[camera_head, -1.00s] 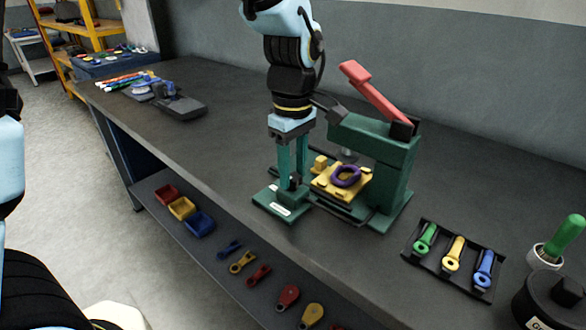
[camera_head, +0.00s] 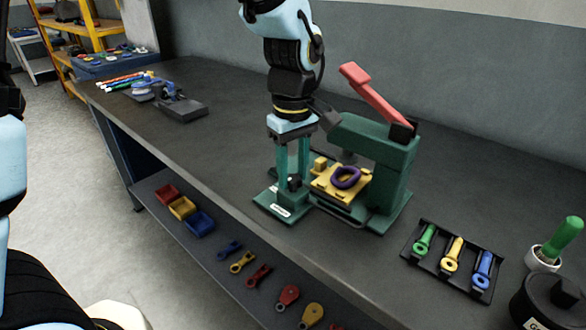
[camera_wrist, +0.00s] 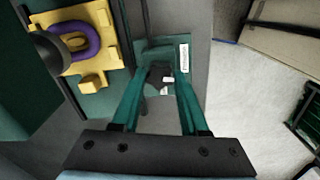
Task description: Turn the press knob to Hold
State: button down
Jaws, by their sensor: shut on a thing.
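The green press (camera_head: 385,175) stands on the bench with its red lever (camera_head: 372,95) raised. A yellow plate (camera_head: 328,184) on its base carries a purple ring (camera_head: 346,178), which also shows in the wrist view (camera_wrist: 75,42). The dark press knob (camera_wrist: 158,78) sits on a small green block at the front left of the press, beside a white label (camera_wrist: 184,58). My gripper (camera_head: 293,185) points straight down over the block, its teal fingers shut on the knob. The fingers partly hide the knob, and the label is too small to read.
A black rack (camera_head: 452,262) with green, yellow and blue handled tools lies right of the press. A white cup with a green-handled tool (camera_head: 558,243) stands farther right. A lower shelf holds small bins (camera_head: 183,207) and several links.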

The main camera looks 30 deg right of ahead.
jog(key=m+p, duration=0.1)
jog(key=m, duration=0.7)
jog(key=shift+p, duration=0.35)
jog(key=m+p, duration=0.1)
jog(key=m, duration=0.2)
jog(key=shift+m, duration=0.3)
jog(key=shift+m+p, duration=0.5)
jog(key=shift+m, duration=1.4)
jog(key=shift+c, duration=2.2)
grip_release()
